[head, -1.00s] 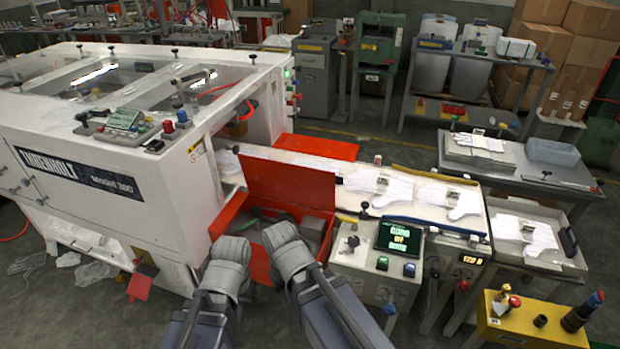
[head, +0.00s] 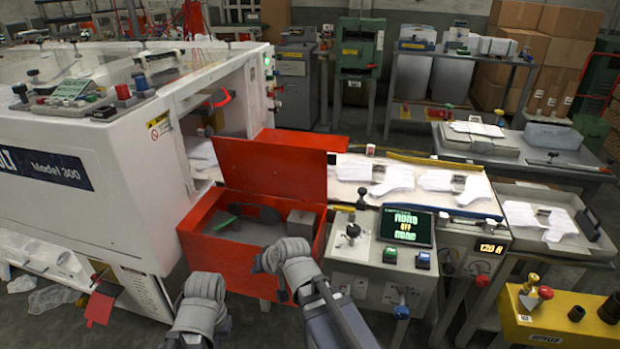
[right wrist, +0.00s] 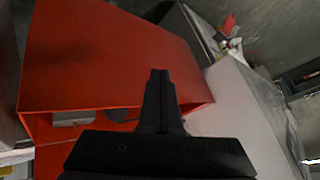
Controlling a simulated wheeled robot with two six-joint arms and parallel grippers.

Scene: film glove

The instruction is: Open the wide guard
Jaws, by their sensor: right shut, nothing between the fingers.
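A wide red panel (head: 270,170), which may be the wide guard, stands raised at the back of an open red box (head: 205,262) beside the white machine. A second, flatter red panel (head: 300,139) lies behind it; I cannot tell which one is the guard. My right gripper (head: 272,262) is low at the box's front right side. In the right wrist view its fingers (right wrist: 159,74) are shut and empty, with a large red surface (right wrist: 110,50) beyond; contact cannot be told. My left gripper (head: 203,287) is in front of the box, its fingertips hidden.
The white machine (head: 60,215) stands left. A control box with a green display (head: 406,226) stands close to my right arm. A conveyor (head: 345,188) with white gloves runs right to a tray (head: 585,250). A yellow box (head: 548,318) is at lower right.

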